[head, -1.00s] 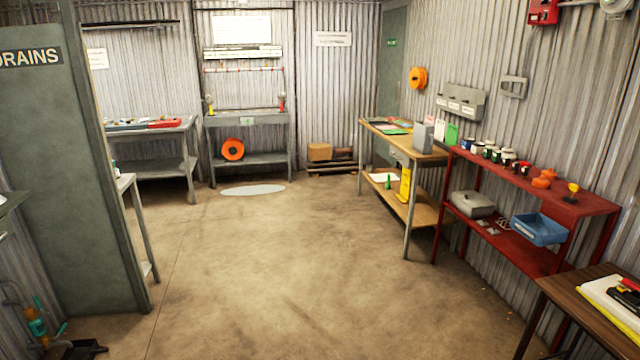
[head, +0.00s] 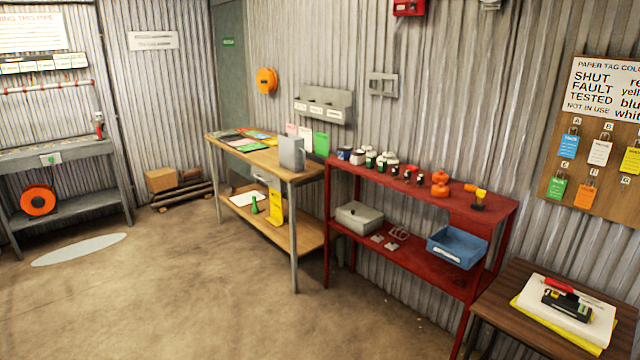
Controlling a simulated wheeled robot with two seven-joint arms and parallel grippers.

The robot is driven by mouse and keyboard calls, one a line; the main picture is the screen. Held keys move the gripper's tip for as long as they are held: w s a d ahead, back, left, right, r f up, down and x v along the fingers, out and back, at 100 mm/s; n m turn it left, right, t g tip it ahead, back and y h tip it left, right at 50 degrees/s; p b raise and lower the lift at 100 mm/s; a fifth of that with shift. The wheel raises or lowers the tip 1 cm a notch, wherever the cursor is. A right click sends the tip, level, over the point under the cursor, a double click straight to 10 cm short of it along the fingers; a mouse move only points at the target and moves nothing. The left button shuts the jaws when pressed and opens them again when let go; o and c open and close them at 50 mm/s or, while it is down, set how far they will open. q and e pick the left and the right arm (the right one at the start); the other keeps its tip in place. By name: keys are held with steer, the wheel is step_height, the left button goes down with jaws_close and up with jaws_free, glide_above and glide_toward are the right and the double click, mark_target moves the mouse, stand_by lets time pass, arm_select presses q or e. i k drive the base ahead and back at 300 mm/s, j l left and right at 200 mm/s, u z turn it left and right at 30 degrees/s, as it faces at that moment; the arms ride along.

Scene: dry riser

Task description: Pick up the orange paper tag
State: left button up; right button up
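Blue (head: 568,147), white (head: 599,152) and yellow (head: 631,160) tags hang in the row above. A sign (head: 606,88) at the board's top lists paper tag colours. Neither of my grippers shows in the head view.
A dark wooden table (head: 496,301) with papers and a black device stands below the board. A red shelf (head: 448,197) with small bottles and a blue tray (head: 456,247) stands left of it, then a wooden bench (head: 268,160). The floor in front is clear.

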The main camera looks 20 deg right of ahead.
mark_target(585, 195)
steer(key=i+l+z, duration=0.15)
steer(key=i+z, duration=0.15)
steer(key=z, duration=0.2)
steer(key=i+l+z, duration=0.1)
steer(key=i+z, duration=0.2)
steer(key=z, duration=0.15)
steer(key=i+z, duration=0.3)
steer(key=z, duration=0.2)
steer(key=i+j+z, duration=0.2)
steer(key=z, duration=0.25)
steer(key=i+j, duration=0.05)
